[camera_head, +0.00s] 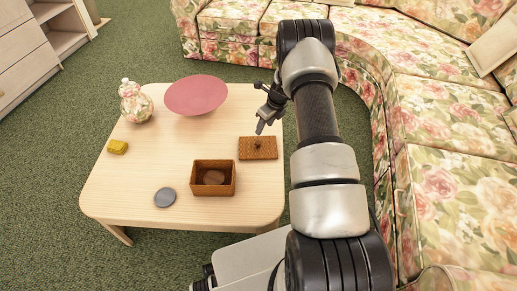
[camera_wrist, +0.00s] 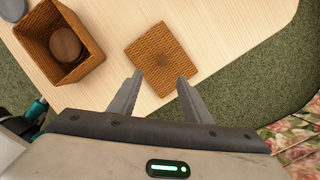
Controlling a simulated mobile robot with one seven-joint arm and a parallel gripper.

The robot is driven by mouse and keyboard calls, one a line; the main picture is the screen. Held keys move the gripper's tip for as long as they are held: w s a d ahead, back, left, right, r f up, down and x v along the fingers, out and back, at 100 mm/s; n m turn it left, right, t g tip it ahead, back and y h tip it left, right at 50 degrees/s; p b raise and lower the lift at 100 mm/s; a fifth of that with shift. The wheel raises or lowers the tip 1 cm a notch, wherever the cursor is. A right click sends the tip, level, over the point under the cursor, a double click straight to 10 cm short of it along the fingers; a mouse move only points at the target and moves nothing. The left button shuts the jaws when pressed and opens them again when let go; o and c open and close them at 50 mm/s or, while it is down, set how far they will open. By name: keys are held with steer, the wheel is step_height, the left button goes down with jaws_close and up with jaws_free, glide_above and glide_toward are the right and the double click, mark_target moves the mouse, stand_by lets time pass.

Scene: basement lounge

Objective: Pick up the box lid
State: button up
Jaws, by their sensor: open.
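My gripper (camera_head: 262,125) is above the lid in the head view. In the wrist view my gripper (camera_wrist: 160,76) is open, its two fingers apart with nothing between them.
The light wooden table (camera_head: 130,190) also holds a pink bowl (camera_head: 196,95), a floral jar (camera_head: 136,103), a yellow block (camera_head: 117,147) and a grey disc (camera_head: 164,197). A floral sofa (camera_head: 440,130) curves around the right and back. The table's right edge is near the lid.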

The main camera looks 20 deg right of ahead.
steer(key=b, duration=0.2)
glide_above(258, 142)
steer(key=s, duration=0.2)
step_height(258, 142, down, 8)
steer(key=shift+s+d+f, duration=0.1)
steer(key=shift+d+f, duration=0.05)
steer(key=shift+f, duration=0.1)
steer(key=x, duration=0.1)
steer(key=b+x, duration=0.1)
steer(key=x, duration=0.1)
steer(key=b+x, duration=0.1)
steer(key=x, duration=0.1)
steer(key=shift+w+d+f, duration=0.1)
steer(key=shift+w+d, duration=0.1)
steer(key=shift+d, duration=0.1)
jaws_close()
